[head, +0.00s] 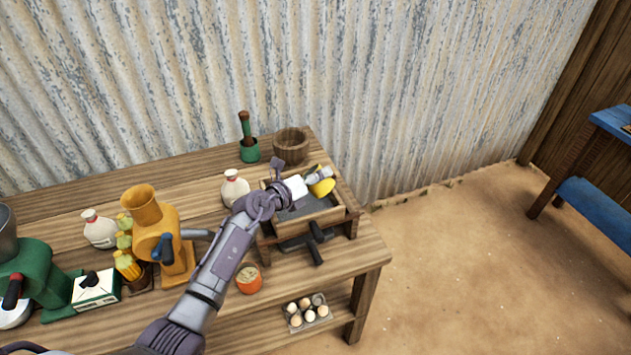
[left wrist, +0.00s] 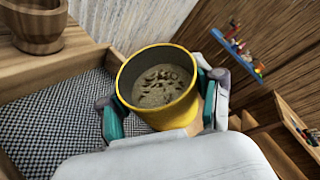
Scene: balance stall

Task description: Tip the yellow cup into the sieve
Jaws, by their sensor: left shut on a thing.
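The yellow cup (head: 322,187) is held above the wooden-framed sieve (head: 352,209) in the head view. In the left wrist view the yellow cup (left wrist: 165,117) shows its open mouth, with a grainy, speckled beige content and darker bits inside. My left gripper (head: 318,176) is shut on the cup, and its two fingers press its sides in the left wrist view (left wrist: 158,110). The cup looks tilted in the head view. The sieve's mesh (left wrist: 50,120) shows beneath and beside the cup, with no visible heap on it. My right gripper is not in view.
An egg tray (head: 307,312) sits lower, near the front.

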